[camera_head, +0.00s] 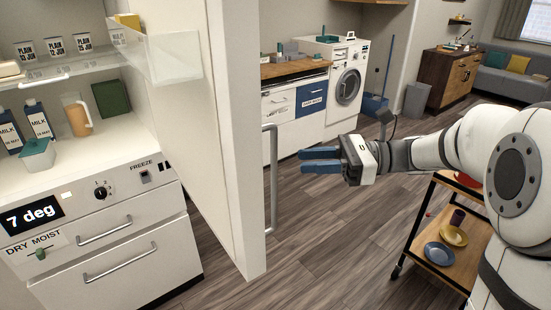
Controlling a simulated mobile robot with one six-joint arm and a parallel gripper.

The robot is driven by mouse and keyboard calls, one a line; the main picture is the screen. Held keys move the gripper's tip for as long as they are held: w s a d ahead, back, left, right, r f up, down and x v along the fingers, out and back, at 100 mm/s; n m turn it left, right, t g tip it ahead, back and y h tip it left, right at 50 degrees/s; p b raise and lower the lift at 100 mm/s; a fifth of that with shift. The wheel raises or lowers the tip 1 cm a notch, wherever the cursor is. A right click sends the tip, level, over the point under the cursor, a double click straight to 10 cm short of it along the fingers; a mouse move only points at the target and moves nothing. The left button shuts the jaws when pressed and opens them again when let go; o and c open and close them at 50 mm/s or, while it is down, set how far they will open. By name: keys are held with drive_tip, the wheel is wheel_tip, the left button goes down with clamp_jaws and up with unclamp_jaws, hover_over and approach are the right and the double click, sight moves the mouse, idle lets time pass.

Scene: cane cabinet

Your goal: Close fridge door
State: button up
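The fridge (110,225) stands at the left with its inside showing. Its white door (230,140) is swung wide open, edge towards me, with a grey vertical handle (270,180) on its right face. A clear door bin (165,57) sits on the door's inner side. My gripper (305,160) is to the right of the handle, pointing left, with two blue fingers apart and nothing seen between them. The fingers look apart from the handle, though the depth gap is hard to judge.
A cart (440,235) with plates stands under my arm at the right. A washing machine (345,85) and a counter (290,70) stand behind. Milk cartons and boxes sit inside the fridge. The wood floor (320,240) between door and cart is clear.

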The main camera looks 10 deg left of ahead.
drive_tip(key=x, duration=0.7)
drive_tip(key=shift+a+r+p, duration=0.3)
drive_tip(key=shift+a+p, duration=0.1)
drive_tip(key=shift+w, duration=0.15)
drive_tip(key=shift+c, duration=0.5)
clamp_jaws()
